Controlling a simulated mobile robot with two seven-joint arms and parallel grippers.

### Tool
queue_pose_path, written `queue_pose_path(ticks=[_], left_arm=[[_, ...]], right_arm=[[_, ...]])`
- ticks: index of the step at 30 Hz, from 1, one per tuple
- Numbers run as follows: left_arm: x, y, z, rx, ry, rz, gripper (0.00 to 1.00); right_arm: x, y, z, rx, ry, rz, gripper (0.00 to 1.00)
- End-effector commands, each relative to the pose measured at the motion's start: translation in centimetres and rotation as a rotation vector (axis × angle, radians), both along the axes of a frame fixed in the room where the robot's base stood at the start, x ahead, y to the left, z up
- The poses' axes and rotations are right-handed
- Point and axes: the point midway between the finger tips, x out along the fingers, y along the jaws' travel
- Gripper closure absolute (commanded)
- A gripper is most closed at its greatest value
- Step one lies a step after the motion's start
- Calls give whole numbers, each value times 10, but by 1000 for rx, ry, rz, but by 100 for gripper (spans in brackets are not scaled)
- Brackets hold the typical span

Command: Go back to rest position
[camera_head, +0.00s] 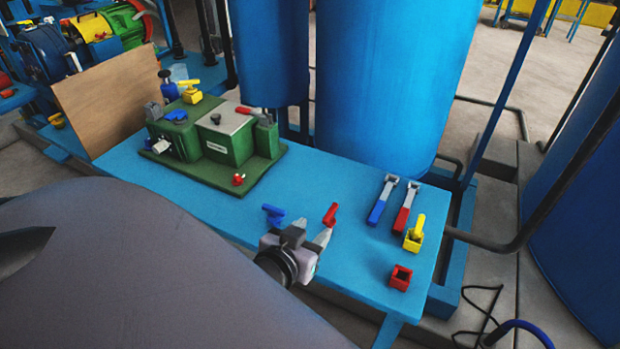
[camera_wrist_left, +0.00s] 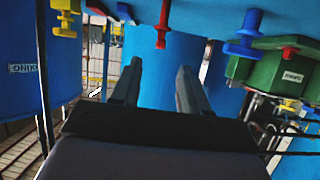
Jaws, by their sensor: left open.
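My left gripper (camera_head: 311,233) is over the front edge of the blue table (camera_head: 345,230) in the head view. Its two fingers are apart and nothing shows between them. In the left wrist view my left gripper (camera_wrist_left: 160,66) also shows two dark, spread, empty fingers. A blue valve handle (camera_head: 273,213) and a red handle (camera_head: 330,214) lie just beyond it on the table. I cannot tell the exact gap to them. My right gripper is not in view.
A green pressure device (camera_head: 232,145) stands on the table's left half. Blue-handled (camera_head: 380,200) and red-handled (camera_head: 405,207) tools, a yellow valve (camera_head: 415,234) and a red box (camera_head: 401,278) are at the right. Blue tanks (camera_head: 390,80) stand behind.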

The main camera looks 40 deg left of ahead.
Motion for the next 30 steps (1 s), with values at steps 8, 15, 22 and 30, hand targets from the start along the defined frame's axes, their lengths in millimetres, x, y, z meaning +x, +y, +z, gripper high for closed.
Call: queue_pose_path(ticks=[8,15,22,30], left_arm=[[0,0,0,-1,0,0,56],[-14,-25,-27,6,96,-140,56],[-61,-67,-78,-1,222,-379,56],[-79,-76,-93,-5,247,-436,56]], right_arm=[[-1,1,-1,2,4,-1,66],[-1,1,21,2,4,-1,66],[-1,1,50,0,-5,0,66],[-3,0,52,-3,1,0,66]])
